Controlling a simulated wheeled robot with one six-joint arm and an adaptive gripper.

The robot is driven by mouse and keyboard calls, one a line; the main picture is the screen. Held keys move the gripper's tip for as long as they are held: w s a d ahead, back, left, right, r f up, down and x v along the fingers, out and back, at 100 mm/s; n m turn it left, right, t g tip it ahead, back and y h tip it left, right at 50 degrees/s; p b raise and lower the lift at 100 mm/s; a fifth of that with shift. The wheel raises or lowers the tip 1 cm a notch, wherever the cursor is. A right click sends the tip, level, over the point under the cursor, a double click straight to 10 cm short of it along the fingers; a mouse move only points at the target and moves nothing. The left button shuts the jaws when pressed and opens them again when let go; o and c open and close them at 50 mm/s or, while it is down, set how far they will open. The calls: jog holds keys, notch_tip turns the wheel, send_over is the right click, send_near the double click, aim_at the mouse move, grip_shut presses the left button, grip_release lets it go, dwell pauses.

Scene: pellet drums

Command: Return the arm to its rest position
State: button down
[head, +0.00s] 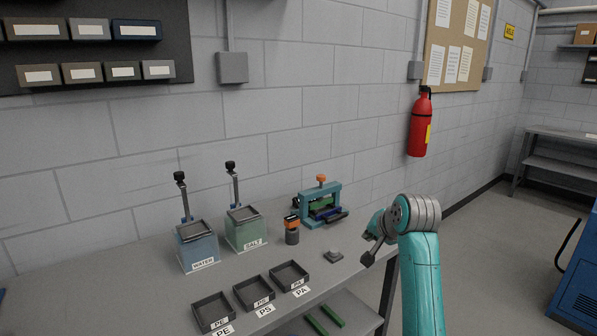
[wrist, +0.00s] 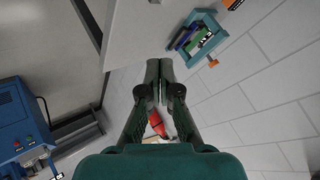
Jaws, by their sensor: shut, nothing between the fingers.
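My teal arm (head: 420,275) rises at the right of the head view, bent at the grey joint near its top.
The bench (head: 150,270) holds a blue WATER bin (head: 198,247), a green SALT bin (head: 245,229), several black trays (head: 213,311) and a teal press (head: 335,197). A fire extinguisher (head: 418,125) hangs on the wall. A blue machine (head: 575,285) stands right, across clear floor.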

jog(key=s+f+n+t, duration=0.1)
jog(key=s+f, duration=0.4)
jog(key=f, duration=0.6)
jog(key=s+f, duration=0.5)
jog(key=f, duration=0.6)
jog(key=s+f+n+t+h, duration=0.1)
jog(key=s+f, duration=0.5)
jog(key=s, duration=0.3)
jog(key=s+f+t, duration=0.1)
jog(key=s+f, duration=0.5)
jog(key=s, duration=0.4)
jog(key=s+n+t, duration=0.1)
jog(key=s+n, duration=0.1)
jog(key=s, duration=1.7)
jog(key=s+r+n, duration=0.1)
jog(key=s+r, duration=0.5)
jog(key=s, duration=0.2)
jog(key=s+r+n+t, duration=0.1)
jog(key=s+r, duration=0.5)
jog(key=s, duration=0.3)
jog(key=shift+s+r+h, duration=0.15)
jog(key=shift+s+h, duration=0.1)
jog(key=shift+h, duration=0.15)
